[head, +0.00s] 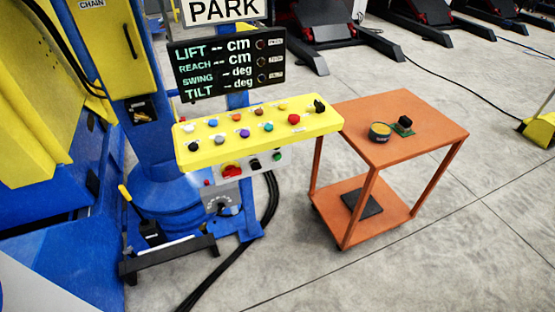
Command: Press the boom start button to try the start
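A yellow control panel (205,158) stands on a blue post, its sloped top carrying two rows of coloured buttons and a black knob (319,106) at the right end. A larger red button (293,118) sits near that knob. The front face has a red mushroom-shaped button (232,170), a black control (255,163) and a green button (277,157). The labels are too small to read, so I cannot tell which is the boom start button. The display (226,65) above shows dashes for LIFT, REACH, SWING and TILT. My gripper is not in view.
A PARK sign (224,10) is above the display. A grey box with a dial (220,197) hangs below the panel. An orange cart (440,130) stands close at right, bearing small items. Blue and yellow machinery fills the left; black cables cross the floor. Floor in front is clear.

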